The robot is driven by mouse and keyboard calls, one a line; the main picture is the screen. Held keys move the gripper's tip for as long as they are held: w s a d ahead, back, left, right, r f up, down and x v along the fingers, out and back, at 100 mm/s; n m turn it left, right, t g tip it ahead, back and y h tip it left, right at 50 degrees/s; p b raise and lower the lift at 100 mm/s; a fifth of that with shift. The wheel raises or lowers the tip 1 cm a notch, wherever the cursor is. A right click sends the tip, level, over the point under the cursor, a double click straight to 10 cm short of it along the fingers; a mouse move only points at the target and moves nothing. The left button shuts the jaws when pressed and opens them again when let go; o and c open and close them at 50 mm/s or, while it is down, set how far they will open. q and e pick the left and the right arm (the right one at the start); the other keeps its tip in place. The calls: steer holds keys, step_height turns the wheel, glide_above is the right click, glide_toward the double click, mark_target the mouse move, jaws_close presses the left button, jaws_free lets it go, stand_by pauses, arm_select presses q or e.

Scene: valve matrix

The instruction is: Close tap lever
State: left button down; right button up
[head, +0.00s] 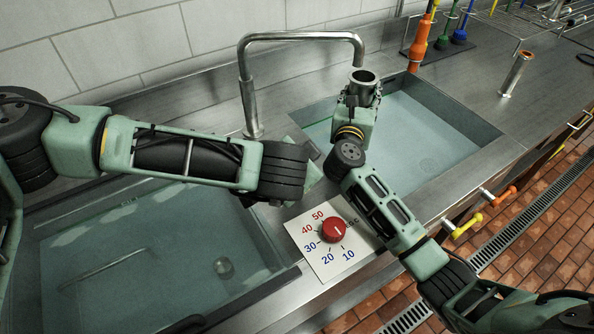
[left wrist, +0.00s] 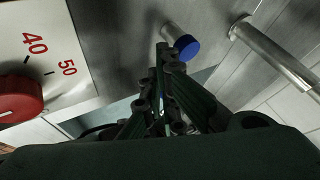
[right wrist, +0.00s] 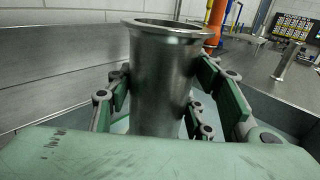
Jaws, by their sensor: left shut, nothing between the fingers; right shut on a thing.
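In the left wrist view a short metal stub with a round blue end (left wrist: 187,47) sticks out by the steel surface; it may be the tap lever. My left gripper (left wrist: 162,60) is shut and empty, its tips close beside the blue end; contact cannot be told. In the head view my left arm hides that spot. The bent steel spout (head: 300,37) stands behind the left arm. My right gripper (head: 358,103) is shut on an upright steel pipe (head: 364,77) over the right basin. The pipe's flared open top fills the right wrist view (right wrist: 168,75).
A red knob (head: 334,229) sits on a white temperature plate (head: 301,238) between the left basin (head: 120,265) and right basin (head: 425,125), both holding water. Yellow (head: 466,226) and orange (head: 499,196) handles stick out at the counter front. An orange tool (head: 420,43) stands behind.

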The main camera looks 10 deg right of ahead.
arm_select(q)
steer(key=v, duration=0.5)
steer(key=shift+w+a, duration=0.15)
steer(key=shift+a, duration=0.05)
steer(key=c, duration=2.5)
jaws_free()
steer(key=shift+s+a+r, duration=0.1)
steer(key=shift+s+r, duration=0.1)
steer(key=shift+r, duration=0.05)
steer(key=shift+o, duration=0.9)
steer(key=shift+r, duration=0.15)
steer(key=o, duration=0.5)
steer(key=w+d+r+n+y, duration=0.1)
steer(key=w+r+n+y, duration=0.1)
steer(key=w+n, duration=0.5)
steer(key=r+n, duration=0.1)
steer(key=n, duration=0.2)
steer(key=shift+w+d+r+n+g, duration=0.2)
steer(key=shift+w+d+n+g, duration=0.1)
steer(key=shift+w, duration=0.1)
step_height(320, 180, up, 3)
steer(key=w+d+n+g, duration=0.1)
steer(key=n+g, duration=0.3)
steer(key=n, duration=0.7)
steer(key=d+n+g, duration=0.2)
steer(key=n+g, duration=0.1)
steer(key=n, duration=0.8)
steer(key=f, duration=1.1)
steer(key=shift+w+a+f, duration=0.1)
steer(key=shift+w+f, duration=0.15)
